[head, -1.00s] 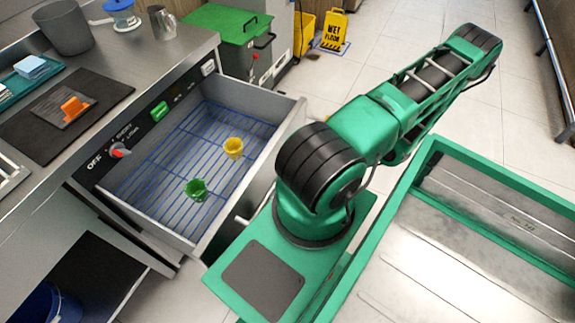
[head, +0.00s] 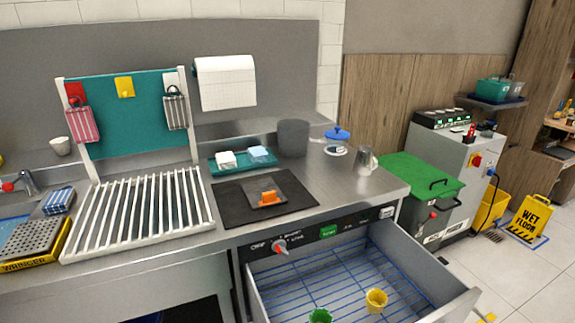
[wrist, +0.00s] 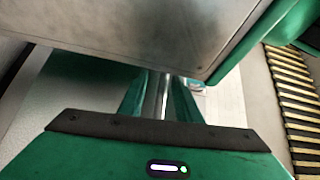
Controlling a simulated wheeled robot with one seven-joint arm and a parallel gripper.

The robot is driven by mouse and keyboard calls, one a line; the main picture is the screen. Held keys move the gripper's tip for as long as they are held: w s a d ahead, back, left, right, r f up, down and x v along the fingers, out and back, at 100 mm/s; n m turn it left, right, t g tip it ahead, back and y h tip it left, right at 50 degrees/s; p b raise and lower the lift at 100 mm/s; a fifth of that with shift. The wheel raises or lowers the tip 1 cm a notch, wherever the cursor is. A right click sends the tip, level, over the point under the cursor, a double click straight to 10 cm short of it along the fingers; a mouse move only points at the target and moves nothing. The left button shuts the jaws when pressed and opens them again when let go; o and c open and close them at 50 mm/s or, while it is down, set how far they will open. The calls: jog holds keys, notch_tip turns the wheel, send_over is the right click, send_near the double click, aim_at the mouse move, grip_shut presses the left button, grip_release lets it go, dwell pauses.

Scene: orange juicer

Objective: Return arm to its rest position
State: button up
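My gripper shows only in the wrist view (wrist: 160,100), beyond a green housing with a black edge and a small light. Two narrow green parts with a shiny metal strip between them lie past that edge. Whether the fingers are apart or closed is unclear, and I see no object held there. A large grey panel with green edging, likely my own body, fills the top of that view close to the gripper. My arm does not show in the head view.
An open drawer (head: 330,278) holds a green cup (head: 320,316) and a yellow cup (head: 376,300). The counter above carries a white rack (head: 140,215), a dark mat (head: 235,207) and a grey bin (head: 293,138). A wet-floor sign (head: 532,216) stands right on open tiled floor.

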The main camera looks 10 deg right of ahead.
notch_tip(320, 180, up, 26)
jog(key=w+a+m+g+h, duration=0.1)
jog(key=w+g+h, duration=0.1)
jog(key=g+h, duration=0.6)
jog(key=shift+w+m+g+h, duration=0.3)
jog(key=shift+w+m+h, duration=0.1)
jog(key=shift+h, duration=3.5)
jog(key=shift+w+a+f, duration=0.1)
jog(key=shift+w+f, duration=0.2)
jog(key=shift+w, duration=0.3)
